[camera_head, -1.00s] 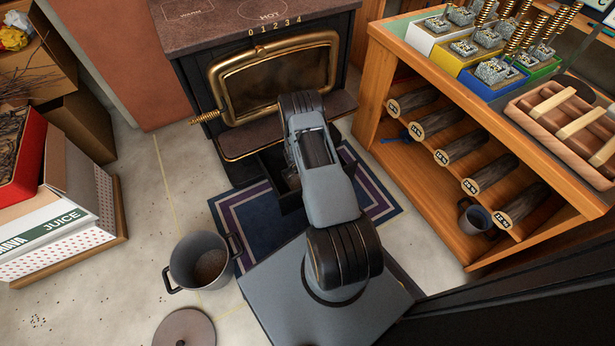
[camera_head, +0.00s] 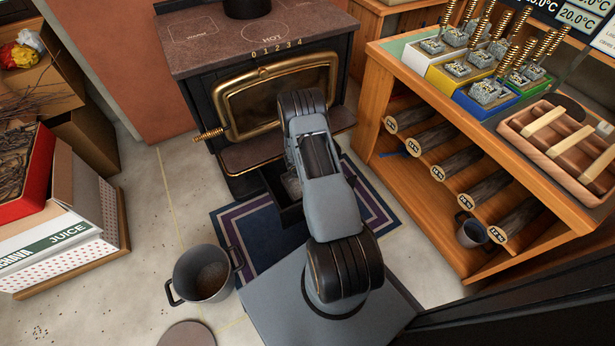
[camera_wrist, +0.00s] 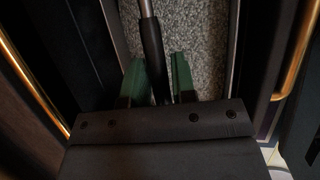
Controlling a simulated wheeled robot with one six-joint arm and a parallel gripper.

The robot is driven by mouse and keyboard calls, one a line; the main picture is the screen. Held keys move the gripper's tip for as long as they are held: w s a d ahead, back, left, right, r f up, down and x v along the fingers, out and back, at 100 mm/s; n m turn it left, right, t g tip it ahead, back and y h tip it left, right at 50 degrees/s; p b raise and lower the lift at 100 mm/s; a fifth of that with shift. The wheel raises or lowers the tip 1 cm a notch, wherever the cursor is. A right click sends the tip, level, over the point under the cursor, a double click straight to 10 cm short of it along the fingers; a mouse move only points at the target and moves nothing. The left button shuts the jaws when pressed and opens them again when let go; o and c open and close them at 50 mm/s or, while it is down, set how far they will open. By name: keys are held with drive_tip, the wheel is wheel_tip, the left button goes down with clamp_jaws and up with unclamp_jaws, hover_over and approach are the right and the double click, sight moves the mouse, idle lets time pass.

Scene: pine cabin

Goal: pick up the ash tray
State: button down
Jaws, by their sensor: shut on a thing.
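The ash tray (camera_head: 290,216) is a dark open box low at the stove's front, sticking out below the hearth shelf. Grey ash shows inside it. In the wrist view the ash tray's metal wall (camera_wrist: 113,30) and speckled grey ash fill the middle. A dark rod-like handle on a metal stem (camera_wrist: 152,45) runs between the green fingers of my gripper (camera_wrist: 156,72), which is shut on it. In the head view my arm hides the gripper and much of the tray. Whether the tray is lifted cannot be told.
The black stove (camera_head: 228,148) with a brass-framed door stands directly ahead. A striped rug (camera_head: 240,232) lies below. A grey pot (camera_head: 203,274) and round lid (camera_head: 187,335) are on the floor at left. A wooden shelf unit (camera_head: 420,215) stands close on the right.

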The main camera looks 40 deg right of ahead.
wheel_tip(320, 180, up, 10)
drive_tip(key=p, duration=0.3)
drive_tip(key=shift+r+p, duration=0.15)
drive_tip(key=shift+p, duration=0.15)
drive_tip(key=shift+s+d+r+m, duration=0.1)
drive_tip(key=shift+d+m, duration=0.05)
drive_tip(key=shift+m, duration=0.15)
drive_tip(key=s+a+r+m+g, duration=0.1)
drive_tip(key=s+r+m+g, duration=0.4)
drive_tip(key=m, duration=0.5)
drive_tip(key=w+a+r+m+y, duration=0.1)
drive_tip(key=w+a+r+m, duration=0.1)
drive_tip(key=a+r, duration=0.75)
drive_tip(key=w+a+r+m+y, duration=0.1)
drive_tip(key=w+a+r+m, duration=0.15)
drive_tip(key=a+r, duration=0.7)
drive_tip(key=s+a+r+p, duration=0.1)
drive_tip(key=r+p, duration=0.6)
drive_tip(key=p, duration=0.7)
drive_tip(key=s+a+r+p, duration=0.1)
drive_tip(key=r+p, duration=0.6)
drive_tip(key=p, duration=0.7)
drive_tip(key=shift+s+a+r+g, duration=0.15)
drive_tip(key=shift+s+a+g, duration=0.25)
drive_tip(key=shift+a, duration=0.25)
